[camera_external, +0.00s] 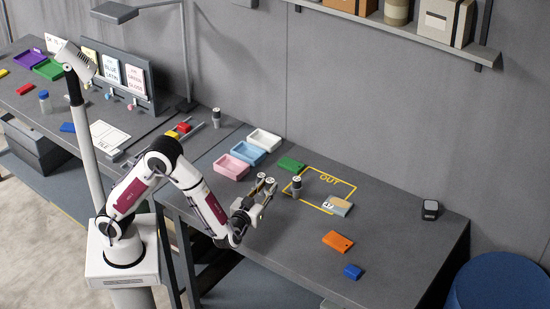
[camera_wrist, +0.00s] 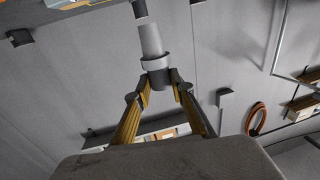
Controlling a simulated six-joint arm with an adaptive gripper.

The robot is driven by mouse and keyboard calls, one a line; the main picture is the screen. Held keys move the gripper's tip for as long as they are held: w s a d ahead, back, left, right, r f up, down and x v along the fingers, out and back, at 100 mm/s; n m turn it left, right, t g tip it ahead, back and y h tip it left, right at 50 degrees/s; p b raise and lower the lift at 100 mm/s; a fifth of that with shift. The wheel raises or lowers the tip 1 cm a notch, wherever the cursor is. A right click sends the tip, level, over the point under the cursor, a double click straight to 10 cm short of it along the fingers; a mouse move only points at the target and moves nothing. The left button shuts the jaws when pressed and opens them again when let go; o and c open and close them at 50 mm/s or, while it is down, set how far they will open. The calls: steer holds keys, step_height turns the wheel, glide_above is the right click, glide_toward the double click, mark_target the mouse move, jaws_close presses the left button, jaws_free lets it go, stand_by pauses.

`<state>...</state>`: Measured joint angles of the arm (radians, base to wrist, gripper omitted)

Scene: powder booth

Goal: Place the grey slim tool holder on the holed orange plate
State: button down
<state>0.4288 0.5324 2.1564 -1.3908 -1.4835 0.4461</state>
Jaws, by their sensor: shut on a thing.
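In the wrist view the tool holder (camera_wrist: 151,42) shows a pale tapered body and a wide collar. My gripper (camera_wrist: 158,80) is shut on it just below the collar; it also shows in the external view (camera_external: 287,191). I cannot tell whether the holder touches the table. The orange plate (camera_external: 337,241) lies flat on the table, to the right of and nearer than my gripper; its hole is too small to make out.
A green block (camera_external: 291,164) and a grey-and-tan piece (camera_external: 338,205) lie by the OUT outline. A blue block (camera_external: 353,271) lies near the orange plate. Pink (camera_external: 231,167), blue (camera_external: 247,153) and white (camera_external: 264,140) trays stand left. Another grey holder (camera_external: 216,118) stands further back.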

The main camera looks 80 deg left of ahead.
steer(key=s+a+n+g, duration=0.1)
steer(key=s+a+f+n+g+y, duration=0.1)
steer(key=s, duration=0.1)
steer(key=shift+s+g+y, duration=0.15)
steer(key=shift+g+y, duration=0.15)
steer(key=shift+g, duration=0.1)
steer(key=shift+f, duration=0.1)
steer(key=shift+f, duration=2.85)
steer(key=shift+f, duration=1.85)
steer(key=shift+f, duration=0.2)
steer(key=c, duration=1.8)
jaws_free()
steer(key=shift+o, duration=0.2)
